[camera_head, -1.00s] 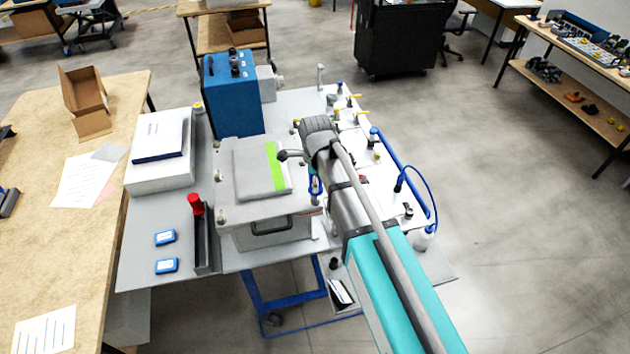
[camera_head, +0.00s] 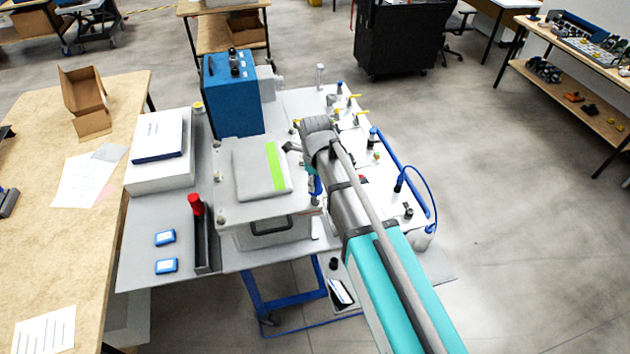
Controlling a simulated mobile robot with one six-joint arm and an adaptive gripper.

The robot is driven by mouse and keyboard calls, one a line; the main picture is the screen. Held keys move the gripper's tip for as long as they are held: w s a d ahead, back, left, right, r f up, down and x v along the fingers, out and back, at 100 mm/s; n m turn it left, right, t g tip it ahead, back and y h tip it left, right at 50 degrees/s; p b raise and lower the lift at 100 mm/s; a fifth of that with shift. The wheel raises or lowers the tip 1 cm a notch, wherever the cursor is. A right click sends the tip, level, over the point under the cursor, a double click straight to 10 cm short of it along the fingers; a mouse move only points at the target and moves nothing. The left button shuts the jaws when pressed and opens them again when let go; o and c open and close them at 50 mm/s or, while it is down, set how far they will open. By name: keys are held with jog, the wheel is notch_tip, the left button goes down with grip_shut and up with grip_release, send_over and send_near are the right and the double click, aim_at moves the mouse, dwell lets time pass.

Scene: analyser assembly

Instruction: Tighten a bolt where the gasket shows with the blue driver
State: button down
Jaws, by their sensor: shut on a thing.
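The grey lidded box (camera_head: 263,207) stands on the bench in the middle of the head view. Knob-like bolts show at its corners: one at front left (camera_head: 220,216) and one at left (camera_head: 218,176). My arm covers the right side of the lid. My gripper (camera_head: 313,171) is mostly hidden behind my wrist, at the lid's right edge. A blue upright piece, the blue driver (camera_head: 316,187), shows below it, and the gripper is shut on it. Its tip and any contact with a bolt cannot be made out. I cannot make out the gasket.
A red-handled tool (camera_head: 196,206) stands in a dark holder at left. A blue unit (camera_head: 232,95) stands behind. Valves and blue tubing (camera_head: 405,175) crowd the right side.

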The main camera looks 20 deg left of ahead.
jog(key=m, duration=0.7)
dwell(0.3)
jog(key=shift+c, duration=0.9)
grip_release()
